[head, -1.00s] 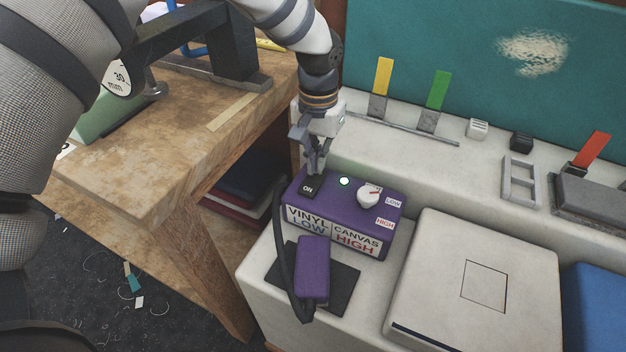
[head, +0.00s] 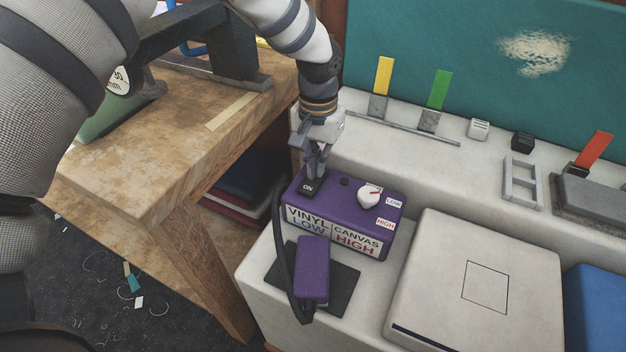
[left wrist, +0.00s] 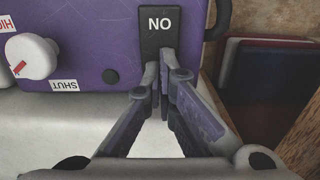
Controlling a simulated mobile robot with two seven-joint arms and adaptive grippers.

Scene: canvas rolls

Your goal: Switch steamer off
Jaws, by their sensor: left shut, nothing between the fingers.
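The steamer is a purple box (head: 345,218) on the white bench, with "VINYL LOW" and "CANVAS HIGH" on its front. Its black switch (head: 308,187) is marked ON; in the left wrist view the switch (left wrist: 159,38) appears upside down. The small indicator (head: 344,182) beside it is dark. A white knob (head: 369,197) with a red mark sits to the right. My left gripper (head: 317,170) is shut and empty, its fingertips at the switch's rear edge; whether they press it I cannot tell. My right gripper is not in view.
A purple handpiece (head: 313,270) on a dark pad lies in front of the box, with a black hose (head: 283,245) at its left. A white square-marked block (head: 480,285) stands to the right. A wooden table (head: 170,150) is at the left.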

